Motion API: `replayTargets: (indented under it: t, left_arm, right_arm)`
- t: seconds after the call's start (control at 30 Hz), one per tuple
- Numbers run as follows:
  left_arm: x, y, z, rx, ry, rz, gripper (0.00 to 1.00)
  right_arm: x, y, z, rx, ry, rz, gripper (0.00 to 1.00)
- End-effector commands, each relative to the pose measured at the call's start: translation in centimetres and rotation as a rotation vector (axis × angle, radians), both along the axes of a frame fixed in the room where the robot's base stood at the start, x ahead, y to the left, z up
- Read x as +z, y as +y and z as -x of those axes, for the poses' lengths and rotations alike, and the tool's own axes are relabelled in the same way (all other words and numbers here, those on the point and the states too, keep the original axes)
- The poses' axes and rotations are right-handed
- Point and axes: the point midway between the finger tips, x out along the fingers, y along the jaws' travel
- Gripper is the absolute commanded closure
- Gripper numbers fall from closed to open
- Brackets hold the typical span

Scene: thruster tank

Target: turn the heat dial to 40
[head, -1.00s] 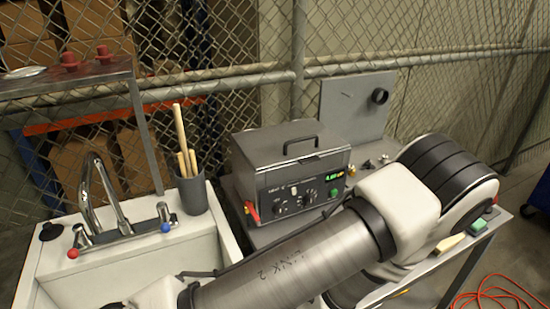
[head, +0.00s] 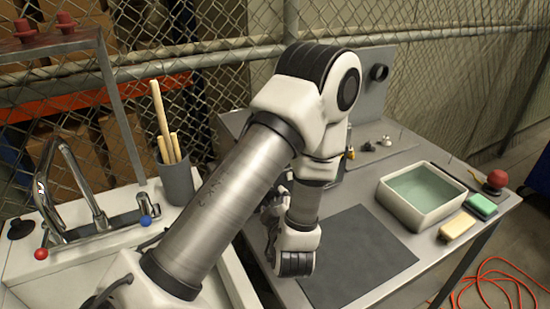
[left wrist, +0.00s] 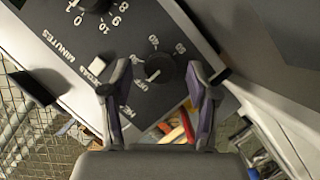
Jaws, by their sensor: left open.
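In the left wrist view, the black heat dial (left wrist: 160,68) sits on the dark front panel (left wrist: 135,45) of the tank. White marks including OFF surround the dial, and the picture shows them rotated; its exact setting is unclear. My left gripper (left wrist: 160,76) is open, with one finger on each side of the dial; contact cannot be told. In the head view, my left arm hides the tank's panel and dial, and the left gripper (head: 271,208) shows small beside my wrist. My right gripper is not in view.
A minutes dial (left wrist: 92,4) and a small degas switch (left wrist: 97,66) are on the same panel. On the table are a dark mat (head: 355,262), a basin of greenish liquid (head: 410,222), a green block (head: 482,206) and a cream block (head: 457,226). A sink stands left.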

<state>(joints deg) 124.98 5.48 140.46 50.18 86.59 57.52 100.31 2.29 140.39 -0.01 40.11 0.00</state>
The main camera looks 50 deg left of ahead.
Motion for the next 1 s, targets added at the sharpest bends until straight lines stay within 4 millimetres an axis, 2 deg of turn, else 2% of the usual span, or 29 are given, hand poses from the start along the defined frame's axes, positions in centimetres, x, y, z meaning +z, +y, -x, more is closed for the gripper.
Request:
replayTargets:
  t: [0.2, 0.23, 0.37, 0.4, 0.73, 1.0]
  left_arm:
    - [0.0, 0.1, 0.0, 0.0, 0.001, -0.001, 0.41]
    - [0.0, 0.1, 0.0, 0.0, 0.001, -0.001, 0.48]
    - [-0.1, 0.1, 0.0, 0.0, 0.0, 0.0, 0.94]
    - [-0.1, 0.0, 0.0, 0.0, 0.001, -0.001, 1.0]
    - [0.1, 0.0, 0.0, 0.0, 0.018, -0.006, 1.0]
    - [0.4, 0.0, -0.1, -0.001, 0.123, -0.037, 1.0]
  right_arm:
    - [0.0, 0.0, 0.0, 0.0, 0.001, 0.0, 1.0]
    - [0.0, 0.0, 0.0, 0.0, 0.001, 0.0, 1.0]
    - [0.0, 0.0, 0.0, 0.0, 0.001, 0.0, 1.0]
    - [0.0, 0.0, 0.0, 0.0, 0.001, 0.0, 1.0]
    - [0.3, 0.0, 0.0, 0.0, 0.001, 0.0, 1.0]
    - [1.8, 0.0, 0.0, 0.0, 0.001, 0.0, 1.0]
